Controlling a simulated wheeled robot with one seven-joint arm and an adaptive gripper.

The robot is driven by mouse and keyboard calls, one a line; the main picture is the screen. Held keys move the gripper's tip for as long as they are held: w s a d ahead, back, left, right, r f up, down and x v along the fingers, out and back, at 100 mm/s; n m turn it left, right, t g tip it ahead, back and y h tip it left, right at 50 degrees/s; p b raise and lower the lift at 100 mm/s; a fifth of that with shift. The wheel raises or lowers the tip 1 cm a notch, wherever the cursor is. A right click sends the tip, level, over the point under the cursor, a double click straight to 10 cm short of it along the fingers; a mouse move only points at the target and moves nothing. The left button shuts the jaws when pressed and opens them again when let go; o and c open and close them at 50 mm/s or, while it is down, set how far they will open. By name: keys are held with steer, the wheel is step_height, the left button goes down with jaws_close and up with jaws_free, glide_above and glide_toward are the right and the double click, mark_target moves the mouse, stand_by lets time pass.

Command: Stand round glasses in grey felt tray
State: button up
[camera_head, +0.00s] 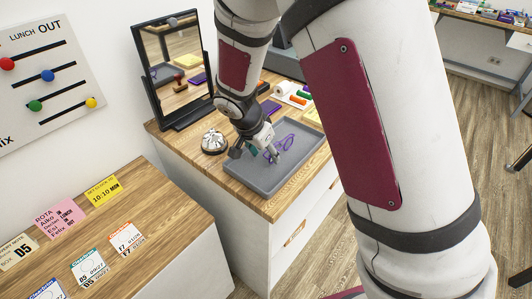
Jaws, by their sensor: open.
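The grey felt tray (265,188) lies on the wooden top of a white cabinet. A pair of purple glasses (287,142) shows at the tray's far right part; whether it stands or lies is too small to tell. My gripper (256,156) is open and points down over the tray's far left part, just left of the purple glasses. A small teal thing (253,149) shows between its fingers; I cannot tell what it is or whether the fingers touch it. My gripper and wrist hide part of the tray's far side.
A silver bell (214,141) stands left of the tray. A black-framed mirror (172,70) stands behind it. A white holder with coloured items (294,95) and a purple item (270,108) lie beyond the tray. The tray's near part is bare. A counter with cards (150,205) is at front left.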

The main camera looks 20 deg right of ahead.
steer(key=v, duration=1)
steer(key=s+d+r+n+y, duration=0.2)
steer(key=s+d+r+n, duration=0.3)
steer(key=s+r, duration=0.55)
steer(key=s+d+r+n+t+y, duration=0.1)
steer(key=s+n, duration=0.2)
steer(key=s, duration=0.4)
steer(key=s+d+r+n+t, duration=0.1)
steer(key=s+d+r+n, duration=0.1)
steer(key=s, duration=0.4)
steer(key=shift+s+d+r+n+y, duration=0.15)
steer(key=shift+s+r+n+y, duration=0.1)
steer(key=shift+s+n+y, duration=0.15)
